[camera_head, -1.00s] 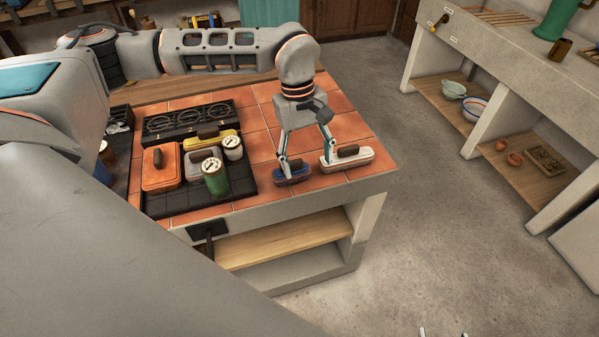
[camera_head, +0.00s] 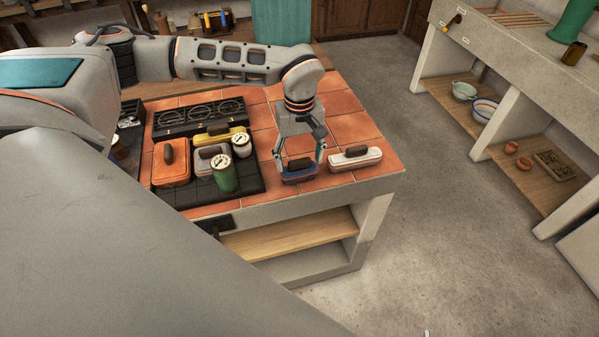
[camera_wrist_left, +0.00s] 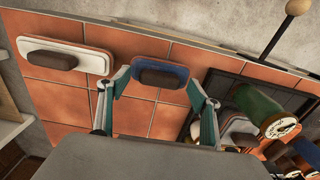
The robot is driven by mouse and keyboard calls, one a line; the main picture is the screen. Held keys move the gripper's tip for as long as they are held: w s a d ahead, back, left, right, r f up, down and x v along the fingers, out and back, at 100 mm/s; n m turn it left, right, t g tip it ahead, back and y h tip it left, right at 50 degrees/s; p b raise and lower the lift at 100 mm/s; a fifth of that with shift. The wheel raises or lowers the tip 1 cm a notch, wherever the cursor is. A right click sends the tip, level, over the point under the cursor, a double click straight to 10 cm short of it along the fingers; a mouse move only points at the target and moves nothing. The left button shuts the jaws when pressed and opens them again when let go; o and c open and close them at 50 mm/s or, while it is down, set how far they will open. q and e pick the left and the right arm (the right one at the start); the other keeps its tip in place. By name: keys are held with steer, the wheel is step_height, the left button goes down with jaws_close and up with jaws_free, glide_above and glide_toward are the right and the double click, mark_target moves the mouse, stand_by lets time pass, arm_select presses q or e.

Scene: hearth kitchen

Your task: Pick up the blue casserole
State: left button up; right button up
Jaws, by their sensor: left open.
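The blue casserole (camera_head: 299,173) sits on the orange tiled counter, with a dark brown handle on its lid. It also shows in the left wrist view (camera_wrist_left: 172,74), between and beyond my open fingers. My left gripper (camera_head: 300,165) is open, with its fingertips down at the two ends of the casserole. In the left wrist view the left gripper (camera_wrist_left: 159,92) has one finger on each side of it. I cannot tell whether the fingers touch it.
A white casserole (camera_head: 355,158) stands close on the right. The counter's front edge is near.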

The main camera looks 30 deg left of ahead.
arm_select(q)
steer(key=c, duration=1.8)
